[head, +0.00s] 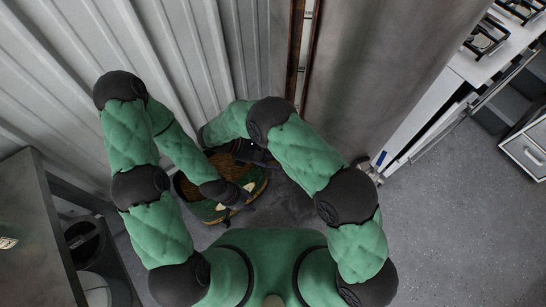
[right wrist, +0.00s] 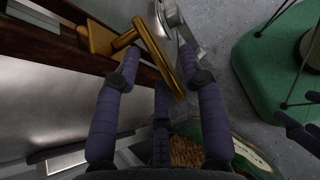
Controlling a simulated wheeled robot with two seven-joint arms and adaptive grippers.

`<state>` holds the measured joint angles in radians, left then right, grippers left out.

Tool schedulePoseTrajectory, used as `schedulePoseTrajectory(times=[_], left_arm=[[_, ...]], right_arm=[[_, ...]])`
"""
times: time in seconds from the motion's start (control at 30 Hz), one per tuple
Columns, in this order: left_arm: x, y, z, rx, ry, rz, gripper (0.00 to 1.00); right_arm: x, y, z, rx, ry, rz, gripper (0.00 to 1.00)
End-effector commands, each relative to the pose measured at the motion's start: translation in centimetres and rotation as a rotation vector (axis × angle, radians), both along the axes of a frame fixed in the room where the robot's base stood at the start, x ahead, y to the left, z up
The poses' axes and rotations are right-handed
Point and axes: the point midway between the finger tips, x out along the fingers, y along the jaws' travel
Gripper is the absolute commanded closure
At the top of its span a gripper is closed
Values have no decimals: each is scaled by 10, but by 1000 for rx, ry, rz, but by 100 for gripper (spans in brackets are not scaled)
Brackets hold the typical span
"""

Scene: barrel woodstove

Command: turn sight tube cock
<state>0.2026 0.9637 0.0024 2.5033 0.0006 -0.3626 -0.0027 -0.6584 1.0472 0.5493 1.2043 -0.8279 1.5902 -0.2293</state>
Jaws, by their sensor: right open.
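A brass fitting (right wrist: 95,38) with a stem and a long brass cross bar (right wrist: 160,58) shows at the top left of the right wrist view; it looks like the cock. My right gripper (right wrist: 163,52) is open, and the bar lies between its fingers in this view. I cannot tell whether they touch it. In the head view the right gripper (head: 255,153) is small and partly hidden by its arm, and the cock cannot be made out. My left gripper (head: 242,203) is lower, over the basket's rim; its jaw state is unclear.
A round green-rimmed basket (head: 205,211) with brown woven contents lies below my grippers. A large grey cylinder (head: 375,60) with reddish-brown strips (head: 297,50) beside it stands behind. Corrugated metal wall (head: 130,45) is at left. A grey metal fitting (right wrist: 178,22) is near the bar. Floor (head: 455,220) at right is clear.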

Motion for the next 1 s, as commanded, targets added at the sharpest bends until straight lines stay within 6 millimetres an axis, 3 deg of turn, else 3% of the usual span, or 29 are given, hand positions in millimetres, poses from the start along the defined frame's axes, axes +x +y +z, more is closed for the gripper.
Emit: schedulePoseTrajectory(times=[0.17, 0.6, 1.0], left_arm=[[0, 0, 0, 0, 0, 0, 60], [0, 0, 0, 0, 0, 0, 60], [0, 0, 0, 0, 0, 0, 60]], right_arm=[[1, 5, 3, 1, -2, 1, 59], [4, 56, 34, 0, -1, 2, 59], [4, 64, 40, 0, 0, 0, 59]])
